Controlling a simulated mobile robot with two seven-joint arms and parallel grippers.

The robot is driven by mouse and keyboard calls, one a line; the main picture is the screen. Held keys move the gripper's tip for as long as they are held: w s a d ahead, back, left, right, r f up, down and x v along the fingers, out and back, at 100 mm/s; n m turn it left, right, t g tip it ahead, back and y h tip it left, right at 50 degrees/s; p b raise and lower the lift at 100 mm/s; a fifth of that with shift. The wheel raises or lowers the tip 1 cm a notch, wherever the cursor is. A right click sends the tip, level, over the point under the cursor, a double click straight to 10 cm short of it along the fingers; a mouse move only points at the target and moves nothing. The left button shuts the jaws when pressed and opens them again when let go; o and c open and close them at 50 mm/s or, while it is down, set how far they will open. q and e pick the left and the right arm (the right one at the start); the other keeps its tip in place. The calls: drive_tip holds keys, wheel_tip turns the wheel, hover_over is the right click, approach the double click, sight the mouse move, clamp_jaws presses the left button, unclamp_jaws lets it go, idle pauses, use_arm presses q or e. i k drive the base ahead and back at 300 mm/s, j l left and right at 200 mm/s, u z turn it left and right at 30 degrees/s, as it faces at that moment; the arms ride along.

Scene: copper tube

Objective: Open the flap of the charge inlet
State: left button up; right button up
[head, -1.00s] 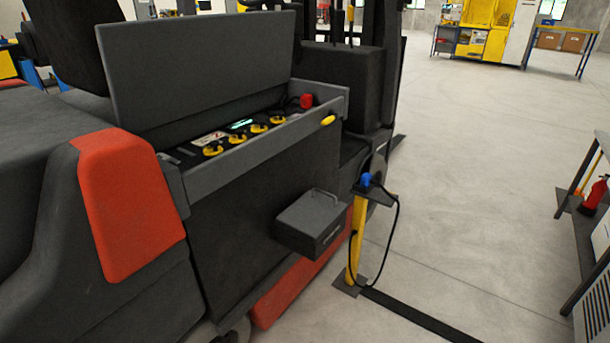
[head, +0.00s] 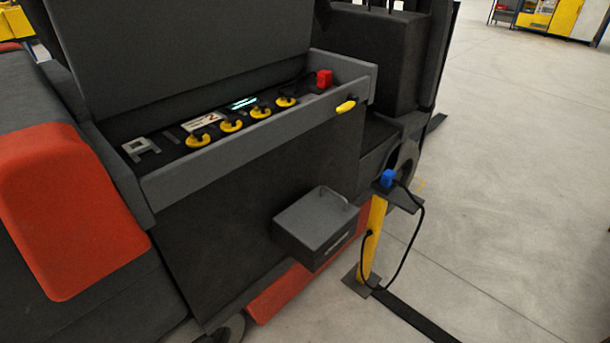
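The charge inlet (head: 292,243) is a dark grey box on the side of the forklift, near the middle of the head view. Its flap (head: 312,217) is the lighter grey panel on top, lying flat and closed, with a thin bar handle (head: 334,199) near its far right edge. The inside of the box is hidden. Neither of my grippers is in view.
A yellow post (head: 371,240) with a blue plug (head: 387,177) and hanging black cable stands just right of the inlet. Above is the open battery compartment with yellow caps (head: 232,126) and a red connector (head: 324,79). The floor (head: 500,190) at right is clear.

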sight(315, 219)
drive_tip(key=i+l+u, duration=0.5)
drive_tip(key=l+u, duration=0.25)
drive_tip(key=i+l+u, duration=0.25)
drive_tip(key=l, duration=0.25)
drive_tip(key=k, duration=0.1)
